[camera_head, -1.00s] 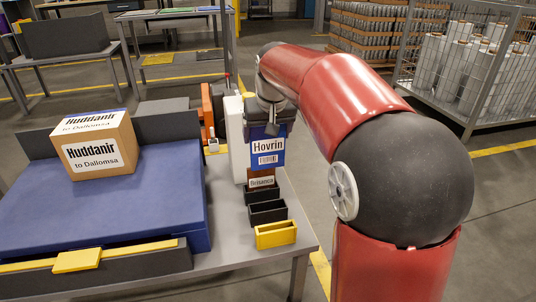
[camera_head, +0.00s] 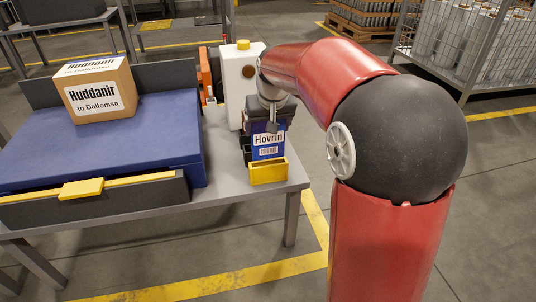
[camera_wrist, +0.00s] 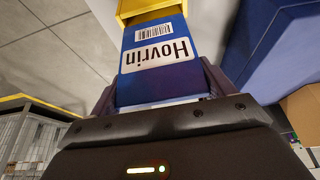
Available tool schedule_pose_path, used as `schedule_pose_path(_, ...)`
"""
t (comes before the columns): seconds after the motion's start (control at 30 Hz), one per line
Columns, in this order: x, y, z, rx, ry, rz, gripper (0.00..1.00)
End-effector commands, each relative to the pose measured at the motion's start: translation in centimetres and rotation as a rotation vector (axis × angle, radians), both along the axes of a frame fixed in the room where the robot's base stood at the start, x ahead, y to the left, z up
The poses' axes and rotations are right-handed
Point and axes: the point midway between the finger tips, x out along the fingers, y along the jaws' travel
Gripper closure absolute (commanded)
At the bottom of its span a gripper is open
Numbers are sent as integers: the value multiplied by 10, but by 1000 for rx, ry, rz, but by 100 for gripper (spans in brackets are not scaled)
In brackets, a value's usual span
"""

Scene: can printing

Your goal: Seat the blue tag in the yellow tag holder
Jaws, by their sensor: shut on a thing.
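The blue tag (camera_head: 266,132) has a white label reading "Hovrin" and a barcode. My gripper (camera_head: 270,112) is shut on its upper part and holds it upright. The yellow tag holder (camera_head: 269,173) stands at the table's front right corner. The tag's lower end is at the holder's opening in the head view, with the holder's front wall below the barcode. In the wrist view the tag (camera_wrist: 151,65) runs from between my fingers (camera_wrist: 162,92) to the yellow holder (camera_wrist: 150,10). How deep the tag sits cannot be told.
The black holders behind the yellow one are mostly hidden by the tag and my gripper. A white device (camera_head: 238,82) stands behind. A blue platform (camera_head: 90,150) with a labelled cardboard box (camera_head: 96,92) is on the left. The table edge (camera_head: 290,187) is close to the holder.

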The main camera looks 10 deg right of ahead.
Motion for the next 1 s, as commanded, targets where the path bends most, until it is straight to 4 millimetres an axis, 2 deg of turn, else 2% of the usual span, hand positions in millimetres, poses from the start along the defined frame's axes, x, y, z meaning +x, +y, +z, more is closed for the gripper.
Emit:
schedule_pose_path(0.03, 0, 0, -14, 0, 3, 0, 42)
schedule_pose_path(0.1, 0, 0, -23, 0, 2, 0, 42)
schedule_pose_path(0.37, 0, 0, -42, 0, 0, 0, 42)
schedule_pose_path(0.57, 0, 0, -73, 0, 2, 0, 42)
schedule_pose_path(0.97, 0, 0, -79, 0, -1, 0, 42)
schedule_pose_path(1.0, 0, 0, -78, 0, 0, 0, 16)
